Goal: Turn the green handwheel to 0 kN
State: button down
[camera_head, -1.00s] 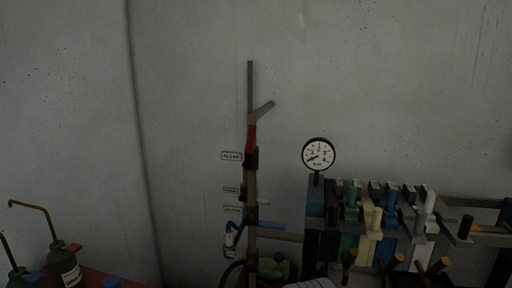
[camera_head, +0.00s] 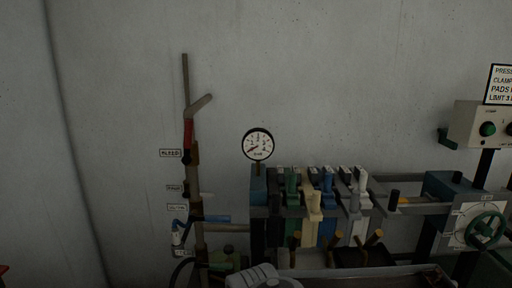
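The green handwheel (camera_head: 487,229) shows at the lower right edge of the head view. It stands in front of a pale round dial plate (camera_head: 463,222) with dark marks, on a blue press body. The marks are too small to read, and I cannot tell where the wheel points. A grey-white rounded part (camera_head: 262,277) at the bottom centre looks like part of my arm. My gripper's fingers are not in view.
A control box with a green button (camera_head: 487,129) and a sign (camera_head: 499,84) stand above the wheel. Left of it are several coloured lever clamps (camera_head: 325,190), a pressure gauge (camera_head: 258,144) and a wall pipe with a red handle (camera_head: 188,133). A tray edge crosses the bottom.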

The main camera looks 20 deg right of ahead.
aim_at(484, 229)
jog(key=u, duration=0.2)
jog(key=k, duration=0.35)
jog(key=z, duration=0.5)
jog(key=i, duration=0.15)
jog(key=z, duration=2.15)
jog(key=k, duration=0.6)
jog(key=u, duration=0.75)
jog(key=i, duration=1.3)
jog(key=u, duration=0.2)
